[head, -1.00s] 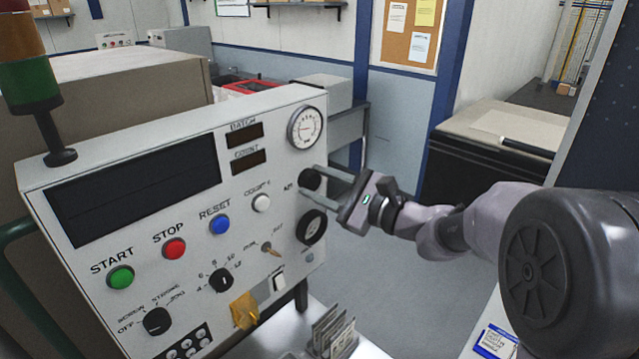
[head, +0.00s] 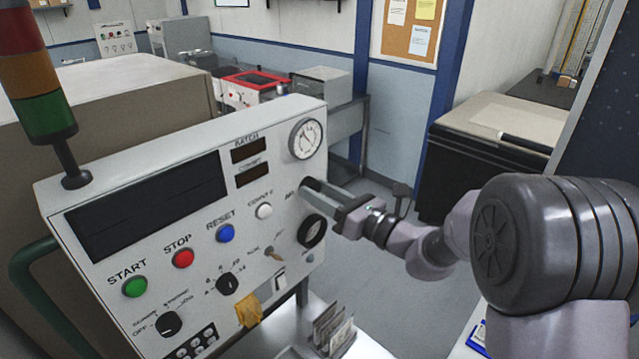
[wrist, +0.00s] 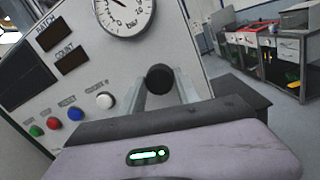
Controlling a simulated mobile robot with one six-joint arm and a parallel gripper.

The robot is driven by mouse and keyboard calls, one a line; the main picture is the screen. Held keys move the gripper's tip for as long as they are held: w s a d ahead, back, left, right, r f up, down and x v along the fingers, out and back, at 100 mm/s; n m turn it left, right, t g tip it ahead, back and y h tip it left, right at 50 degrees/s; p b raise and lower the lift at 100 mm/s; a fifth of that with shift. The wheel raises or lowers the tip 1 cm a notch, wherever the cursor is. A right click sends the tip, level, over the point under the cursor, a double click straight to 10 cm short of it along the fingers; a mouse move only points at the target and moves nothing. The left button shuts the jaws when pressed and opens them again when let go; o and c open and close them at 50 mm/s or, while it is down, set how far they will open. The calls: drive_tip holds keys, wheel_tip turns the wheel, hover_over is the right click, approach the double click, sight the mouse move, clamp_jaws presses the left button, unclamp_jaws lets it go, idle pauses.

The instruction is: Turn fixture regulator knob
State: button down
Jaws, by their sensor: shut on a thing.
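The regulator knob is a black round knob, seen end-on in the wrist view (wrist: 160,79). It is on the right side of the pale control panel (head: 185,255), below the round pressure gauge (head: 305,139). My gripper (head: 310,186) reaches the panel from the right, with its two grey fingers on either side of the knob and shut on it. In the head view the fingers mostly hide the knob. The gauge also shows in the wrist view (wrist: 123,12), its top cut off. In the head view its needle slants.
A dark-rimmed round fitting (head: 312,231) is just below my gripper. A white button (head: 264,211) and blue button (head: 225,233) are to the left. A stack light (head: 45,90) stands on the panel's left end. Below is a rack of cards (head: 332,330). Open floor lies right of the panel.

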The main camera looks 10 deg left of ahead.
drive_tip(key=m+p, duration=0.3)
drive_tip(key=m, duration=0.1)
drive_tip(key=shift+r+m+t+p, duration=0.15)
drive_tip(key=shift+m+t+p, duration=0.15)
drive_tip(key=shift+p, duration=0.1)
drive_tip(key=shift+s+m+p, duration=0.1)
drive_tip(key=shift+m+p, duration=1.15)
drive_tip(key=shift+m, duration=0.35)
drive_tip(key=shift+f+m+t, duration=0.2)
drive_tip(key=shift+m+t, duration=0.1)
drive_tip(key=c, duration=0.9)
unclamp_jaws()
drive_tip(key=b+v, duration=0.1)
drive_tip(key=v, duration=0.7)
drive_tip(key=b+v, duration=0.2)
drive_tip(key=v, duration=0.7)
drive_tip(key=shift+s+d+r, duration=0.15)
drive_tip(key=shift+r, duration=0.05)
